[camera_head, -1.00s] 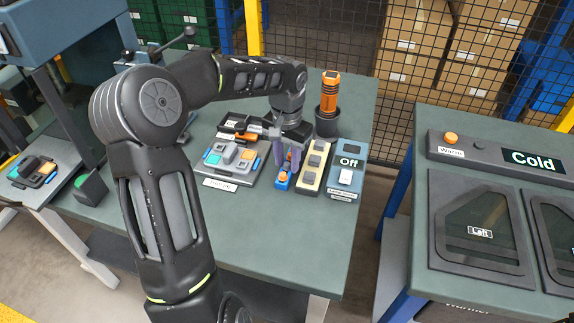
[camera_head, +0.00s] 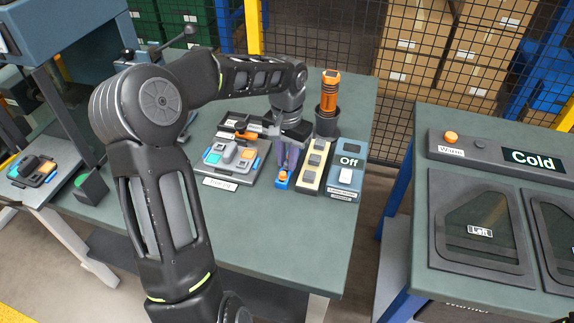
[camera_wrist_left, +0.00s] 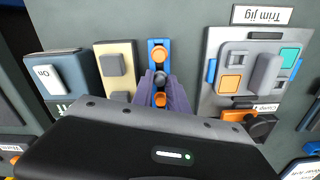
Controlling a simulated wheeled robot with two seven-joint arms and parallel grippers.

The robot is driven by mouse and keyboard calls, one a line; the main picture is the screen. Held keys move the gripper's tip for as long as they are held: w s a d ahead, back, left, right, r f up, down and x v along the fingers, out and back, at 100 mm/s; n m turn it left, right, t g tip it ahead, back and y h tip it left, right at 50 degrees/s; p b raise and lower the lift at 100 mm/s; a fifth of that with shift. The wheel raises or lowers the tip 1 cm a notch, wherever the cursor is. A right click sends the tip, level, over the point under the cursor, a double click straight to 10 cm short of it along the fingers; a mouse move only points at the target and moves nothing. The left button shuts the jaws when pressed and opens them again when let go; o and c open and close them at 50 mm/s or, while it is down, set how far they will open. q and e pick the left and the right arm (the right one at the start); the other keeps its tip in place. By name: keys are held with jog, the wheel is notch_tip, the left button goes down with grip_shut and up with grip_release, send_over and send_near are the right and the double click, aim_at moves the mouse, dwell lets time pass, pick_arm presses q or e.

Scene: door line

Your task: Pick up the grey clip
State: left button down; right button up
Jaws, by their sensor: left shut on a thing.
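The grey clip (camera_wrist_left: 160,78) is a small dark grey round piece on a narrow blue holder (camera_wrist_left: 152,42), between two orange pieces, in the left wrist view. The holder also shows in the head view (camera_head: 281,185), with its front orange piece visible. My left gripper (camera_wrist_left: 160,83) points down over the holder, its purple fingers closed around the grey clip. In the head view the left gripper (camera_head: 289,160) hides the clip. I cannot tell whether the clip is clear of the holder. My right gripper is not in view.
A cream holder with grey blocks (camera_head: 313,165) stands close to the right, then a blue switch box reading Off (camera_head: 347,177). The trim jig (camera_head: 232,155) is close on the left. A dark cup with an orange tool (camera_head: 328,105) stands behind. The front table area is clear.

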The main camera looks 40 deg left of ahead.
aim_at(287, 163)
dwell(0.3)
pick_arm(q)
notch_tip(287, 163, up, 10)
jog(key=shift+b, duration=0.35)
dwell(0.6)
